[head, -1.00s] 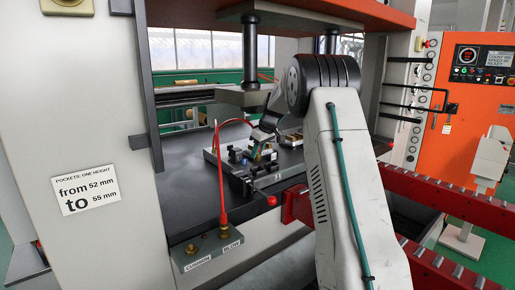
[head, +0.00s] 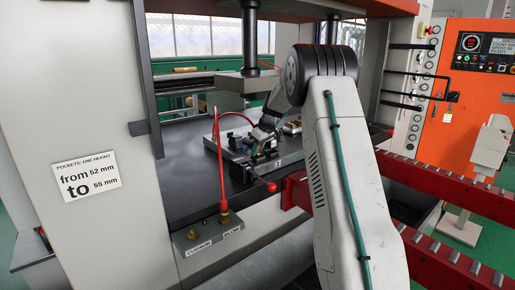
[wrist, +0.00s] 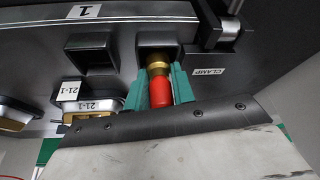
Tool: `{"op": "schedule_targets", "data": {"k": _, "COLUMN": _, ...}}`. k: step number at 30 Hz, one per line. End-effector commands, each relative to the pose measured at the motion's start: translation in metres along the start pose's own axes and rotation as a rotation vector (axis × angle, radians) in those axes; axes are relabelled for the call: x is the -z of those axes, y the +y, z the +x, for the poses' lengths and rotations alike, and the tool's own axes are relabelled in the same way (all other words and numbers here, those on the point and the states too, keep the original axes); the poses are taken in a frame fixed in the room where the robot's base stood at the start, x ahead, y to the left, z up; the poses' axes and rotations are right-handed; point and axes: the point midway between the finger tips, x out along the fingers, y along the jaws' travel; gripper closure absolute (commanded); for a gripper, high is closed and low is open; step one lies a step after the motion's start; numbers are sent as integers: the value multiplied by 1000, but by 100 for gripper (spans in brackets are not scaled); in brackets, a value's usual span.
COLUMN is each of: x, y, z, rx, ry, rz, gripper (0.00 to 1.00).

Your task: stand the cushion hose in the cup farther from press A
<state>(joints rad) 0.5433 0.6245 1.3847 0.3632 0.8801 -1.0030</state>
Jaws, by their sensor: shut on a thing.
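In the wrist view my gripper (wrist: 158,72) has its teal fingers shut on a red hose end with a brass tip (wrist: 157,63). The tip points at a square black cup (wrist: 154,42) beside the CLAMP label; I cannot tell how far it is inside. A second black cup (wrist: 91,53) is to its left, empty. In the head view my gripper (head: 264,141) is low over the fixture, partly hidden. A red hose (head: 219,150) rises from the port labelled BLOW and arcs towards it. The CUSHION port (head: 193,235) shows a bare brass fitting.
In the wrist view, blocks tagged 21-1 (wrist: 98,117) lie left of my fingers, and a dark clamp part (wrist: 219,34) stands close on the right. Press columns (head: 248,45) and red roller rails (head: 445,185) flank the arm. The dark bed (head: 180,180) is clear at left.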

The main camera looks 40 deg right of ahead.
Motion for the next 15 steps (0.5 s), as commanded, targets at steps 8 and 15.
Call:
{"op": "schedule_targets", "data": {"k": 8, "x": -3, "y": -1, "z": 5, "rx": 4, "ry": -6, "rz": 1, "gripper": 99}}
{"op": "schedule_targets", "data": {"k": 15, "x": -4, "y": -3, "z": 7, "rx": 9, "ry": -10, "rz": 0, "gripper": 50}}
